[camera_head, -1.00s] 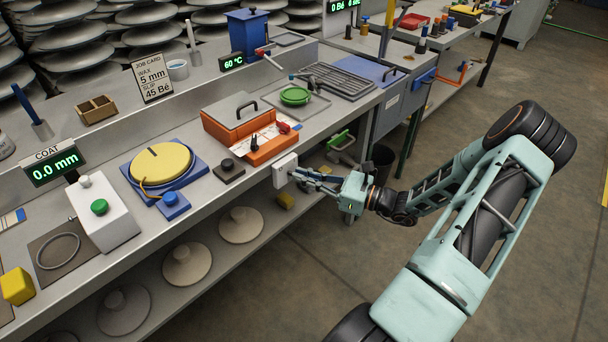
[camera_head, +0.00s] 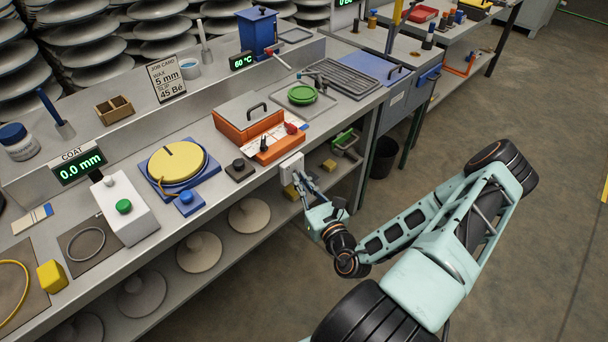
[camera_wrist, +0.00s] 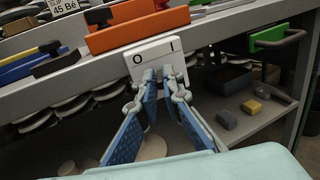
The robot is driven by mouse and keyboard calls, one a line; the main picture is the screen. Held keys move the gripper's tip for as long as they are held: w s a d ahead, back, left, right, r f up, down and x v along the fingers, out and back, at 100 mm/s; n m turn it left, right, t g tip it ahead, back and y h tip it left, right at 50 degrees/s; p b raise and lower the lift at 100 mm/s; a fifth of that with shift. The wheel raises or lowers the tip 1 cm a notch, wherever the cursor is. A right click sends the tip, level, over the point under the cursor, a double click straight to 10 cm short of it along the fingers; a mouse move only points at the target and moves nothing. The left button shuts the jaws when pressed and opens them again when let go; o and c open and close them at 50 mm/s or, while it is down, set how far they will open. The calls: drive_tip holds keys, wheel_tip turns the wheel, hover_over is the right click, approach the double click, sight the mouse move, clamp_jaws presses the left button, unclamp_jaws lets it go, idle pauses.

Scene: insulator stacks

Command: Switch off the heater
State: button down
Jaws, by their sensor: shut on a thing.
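In the head view my gripper (camera_head: 296,180) reaches the switch from the lower right.
A black knob block (camera_head: 239,169) and a yellow disc on a blue base (camera_head: 178,164) stand to the left on the bench. Pale discs (camera_head: 199,252) lie on the shelf below. Open floor lies to the right.

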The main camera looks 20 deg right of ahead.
drive_tip(key=shift+a+m+h, duration=0.2)
drive_tip(key=shift+m+h, duration=0.2)
drive_tip(key=shift+h, duration=0.3)
drive_tip(key=c, duration=2.1)
unclamp_jaws()
drive_tip(key=s, duration=0.7)
drive_tip(key=shift+s+a, duration=0.15)
drive_tip(key=shift+s, duration=0.1)
